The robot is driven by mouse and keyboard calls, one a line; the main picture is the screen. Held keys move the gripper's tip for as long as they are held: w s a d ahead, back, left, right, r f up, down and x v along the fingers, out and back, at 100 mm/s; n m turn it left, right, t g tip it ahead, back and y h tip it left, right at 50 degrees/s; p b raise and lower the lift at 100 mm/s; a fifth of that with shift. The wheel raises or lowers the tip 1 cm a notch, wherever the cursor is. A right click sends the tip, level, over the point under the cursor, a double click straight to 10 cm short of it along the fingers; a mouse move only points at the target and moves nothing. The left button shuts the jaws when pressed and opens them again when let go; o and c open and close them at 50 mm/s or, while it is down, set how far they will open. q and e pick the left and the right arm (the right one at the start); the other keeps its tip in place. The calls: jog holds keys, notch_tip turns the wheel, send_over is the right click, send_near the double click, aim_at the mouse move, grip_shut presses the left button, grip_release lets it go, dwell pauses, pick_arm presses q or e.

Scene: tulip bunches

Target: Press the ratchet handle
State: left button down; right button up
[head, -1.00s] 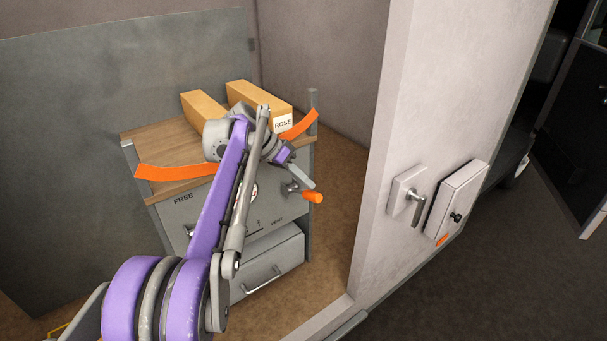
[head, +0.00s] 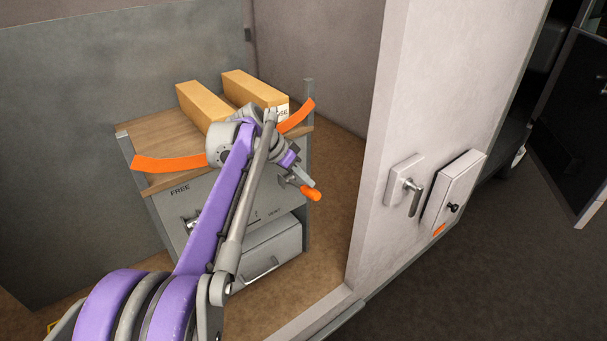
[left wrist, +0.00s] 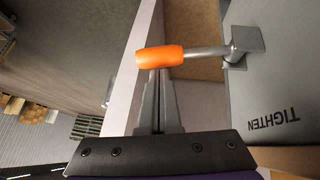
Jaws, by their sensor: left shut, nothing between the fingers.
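The ratchet handle has an orange grip (head: 312,194) on a metal rod, sticking out from the front of the grey cabinet. In the left wrist view the orange grip (left wrist: 160,57) lies across the ends of my fingers, its rod running right to a grey bracket (left wrist: 244,43) by the word TIGHTEN. My left gripper (head: 310,182) is shut and empty, with its fingertips right at the grip. The shut fingers also show in the left wrist view (left wrist: 159,95). I cannot tell whether they touch the grip. My arm hides part of the cabinet front. My right gripper is not in view.
Two cardboard boxes (head: 203,103) lie on the wooden top (head: 150,131), with an orange strap (head: 170,163) across its front. A drawer (head: 270,256) stands slightly out below. A pale wall (head: 430,90) with a lever and small box rises at right.

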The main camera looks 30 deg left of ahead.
aim_at(310, 199)
pick_arm(q)
jog(key=f+y, duration=0.1)
jog(key=d+f+m+t+y, duration=0.1)
jog(key=d+f+y+b, duration=0.1)
jog(key=f, duration=0.1)
jog(key=shift+s, duration=0.4)
jog(key=shift+s+d+f+m+t+y, duration=0.1)
jog(key=shift+f+m+t+y, duration=0.3)
jog(key=shift+f+y, duration=0.3)
jog(key=shift+f+b, duration=0.4)
jog(key=shift+f, duration=0.3)
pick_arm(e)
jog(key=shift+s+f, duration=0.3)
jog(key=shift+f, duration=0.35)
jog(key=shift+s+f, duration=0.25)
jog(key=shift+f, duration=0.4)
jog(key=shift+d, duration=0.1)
